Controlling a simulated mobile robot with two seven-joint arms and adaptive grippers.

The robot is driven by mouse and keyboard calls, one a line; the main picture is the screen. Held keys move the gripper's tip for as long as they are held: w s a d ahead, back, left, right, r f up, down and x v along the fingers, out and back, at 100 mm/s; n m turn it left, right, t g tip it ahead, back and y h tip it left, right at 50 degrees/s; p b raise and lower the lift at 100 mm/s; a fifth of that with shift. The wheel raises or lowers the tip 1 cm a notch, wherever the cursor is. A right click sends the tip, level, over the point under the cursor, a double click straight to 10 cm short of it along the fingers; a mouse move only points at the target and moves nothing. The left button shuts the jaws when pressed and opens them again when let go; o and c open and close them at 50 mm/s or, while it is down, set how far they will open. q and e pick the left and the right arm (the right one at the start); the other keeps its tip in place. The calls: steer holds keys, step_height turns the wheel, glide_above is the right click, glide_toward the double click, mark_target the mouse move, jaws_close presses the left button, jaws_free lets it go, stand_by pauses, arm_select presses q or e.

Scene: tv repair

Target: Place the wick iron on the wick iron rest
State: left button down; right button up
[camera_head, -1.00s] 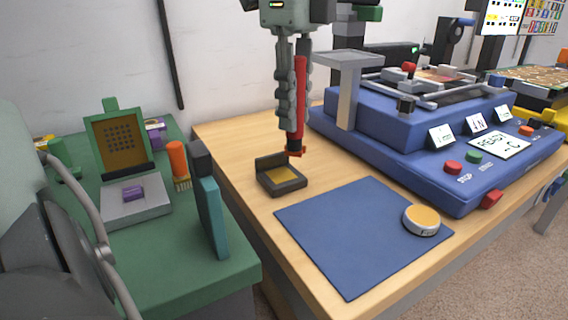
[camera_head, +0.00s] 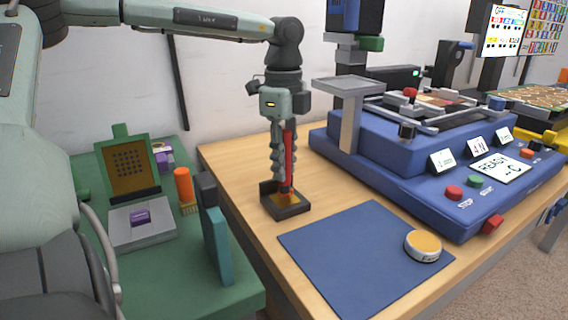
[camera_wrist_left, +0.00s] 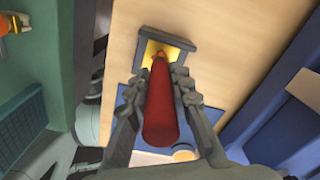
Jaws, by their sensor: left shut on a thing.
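My left gripper (camera_head: 282,165) points down over the wooden bench and is shut on the red wick iron (camera_head: 288,158), which stands nearly upright between the fingers. The wick iron rest (camera_head: 292,210) is a small dark tray with a raised back and a yellow pad. The iron's lower tip is at the rest's pad; I cannot tell whether it touches. In the left wrist view the red iron (camera_wrist_left: 160,110) lies between both fingers, its far end over the yellow pad of the rest (camera_wrist_left: 178,50). My right gripper is not in view.
A blue mat (camera_head: 345,258) with a round yellow-topped tin (camera_head: 423,246) lies to the right of the rest. A blue machine (camera_head: 420,165) stands behind it. A green bench (camera_head: 185,285) with small fixtures and a teal upright block (camera_head: 217,240) is at left.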

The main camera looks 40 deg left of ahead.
mark_target(284, 131)
arm_select(q)
steer(key=shift+f, duration=0.35)
steer(key=shift+f, duration=0.1)
steer(key=c, duration=1.3)
jaws_free()
steer(key=shift+c, duration=0.2)
step_height(284, 131, up, 12)
steer(key=shift+r, duration=0.15)
